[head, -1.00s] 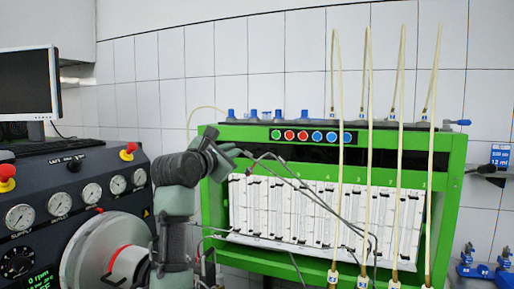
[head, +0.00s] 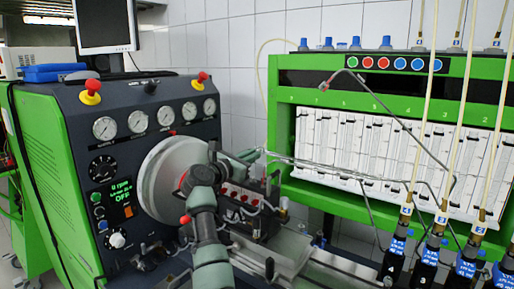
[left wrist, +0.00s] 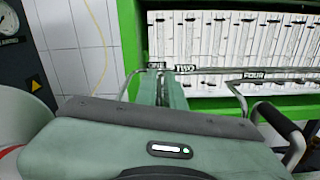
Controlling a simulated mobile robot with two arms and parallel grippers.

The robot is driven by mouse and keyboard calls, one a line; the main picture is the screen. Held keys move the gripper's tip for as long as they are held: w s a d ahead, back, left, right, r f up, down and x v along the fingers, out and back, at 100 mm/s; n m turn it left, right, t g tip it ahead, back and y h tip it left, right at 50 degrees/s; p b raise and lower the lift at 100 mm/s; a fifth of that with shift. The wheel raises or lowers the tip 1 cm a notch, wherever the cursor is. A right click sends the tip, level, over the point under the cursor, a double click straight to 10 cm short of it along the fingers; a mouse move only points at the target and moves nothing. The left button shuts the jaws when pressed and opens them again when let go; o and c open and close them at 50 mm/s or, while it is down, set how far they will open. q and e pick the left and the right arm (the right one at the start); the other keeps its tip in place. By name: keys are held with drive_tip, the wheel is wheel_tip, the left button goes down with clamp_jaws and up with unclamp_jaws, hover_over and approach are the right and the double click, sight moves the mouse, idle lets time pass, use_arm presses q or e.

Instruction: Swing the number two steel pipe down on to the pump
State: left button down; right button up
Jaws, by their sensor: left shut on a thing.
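My left gripper (head: 256,154) is shut on the number two steel pipe (head: 330,170) near its left end. The pipe is thin and grey and runs right toward the front of the green bench. In the left wrist view a "TWO" tag (left wrist: 186,68) shows at my gripper's fingertips (left wrist: 165,78). The pump (head: 240,195), a dark block with red parts on top, sits right of the big grey disc, partly hidden by my left arm. My gripper is above the pump's right side, and the held end looks apart from it. My right gripper is not in view.
Another bent steel pipe (head: 400,118) rises in front of the green bench (head: 280,120). A "FOUR" tag (left wrist: 256,75) shows on a pipe right of my gripper. Several dark injectors (head: 430,262) with hoses stand at right. The gauge panel (head: 140,100) is at left.

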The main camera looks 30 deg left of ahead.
use_arm(q)
drive_tip(key=shift+f, duration=0.6)
drive_tip(key=c, duration=1.6)
unclamp_jaws()
drive_tip(key=shift+a+f, duration=0.15)
drive_tip(key=shift+o, duration=0.2)
drive_tip(key=shift+a+r, duration=0.15)
drive_tip(key=shift+r, duration=0.05)
drive_tip(key=shift+r, duration=0.1)
